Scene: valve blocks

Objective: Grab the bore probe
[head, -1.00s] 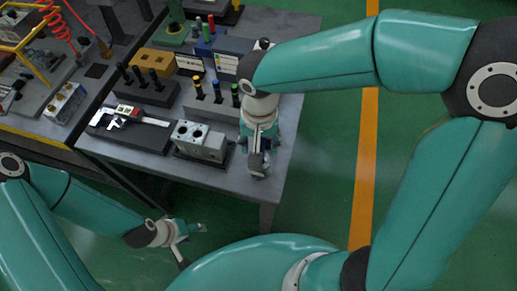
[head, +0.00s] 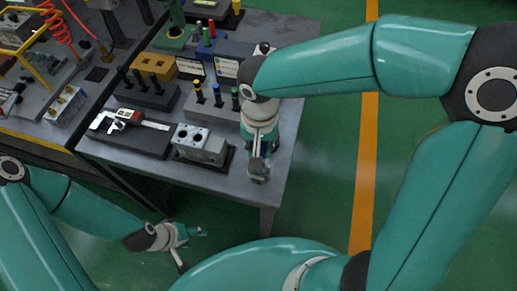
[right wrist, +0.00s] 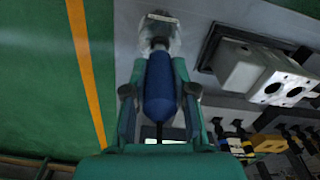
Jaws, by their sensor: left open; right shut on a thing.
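The bore probe appears in the right wrist view as a dark blue rounded body (right wrist: 160,88), with a narrower neck and a pale, shiny end towards the top of the picture. My right gripper (right wrist: 160,100) has a finger on each side of the blue body and is shut on it. In the head view my right gripper (head: 258,168) is low over the front right of the grey table and mostly hides the probe. My left gripper (head: 192,248) is open and empty, over the green floor in front of the table.
A grey valve block (head: 200,146) with bores sits just left of my right gripper. A caliper (head: 130,118) lies on a dark pad further left. Racks of plug gauges (head: 208,104) stand behind. The table (head: 285,140) has a bare strip at its right edge.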

